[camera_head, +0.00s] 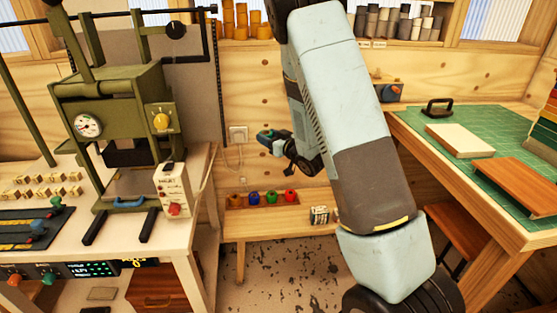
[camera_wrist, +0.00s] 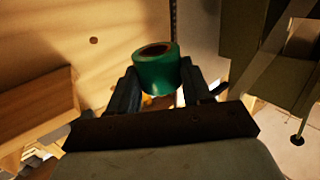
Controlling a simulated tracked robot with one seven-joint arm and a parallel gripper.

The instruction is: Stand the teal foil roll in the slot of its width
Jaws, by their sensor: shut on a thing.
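The teal foil roll (camera_wrist: 157,72) sits between the two fingertips of my gripper (camera_wrist: 158,78) in the wrist view, with its dark, hollow end facing up. My gripper is shut on it and holds it in the air, in front of the wooden wall. In the head view my gripper (camera_head: 272,141) is small, left of my arm, above a low wooden bench, and the roll there is hard to tell from the fingers. I cannot make out for certain which slot matches the roll's width.
Gold rolls (camera_head: 243,22) and grey rolls (camera_head: 388,22) stand on the back shelf. The low bench (camera_head: 240,225) carries several coloured pots (camera_head: 271,196). An olive press (camera_head: 110,100) stands on the left table. A green-matted table (camera_head: 420,130) is at right.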

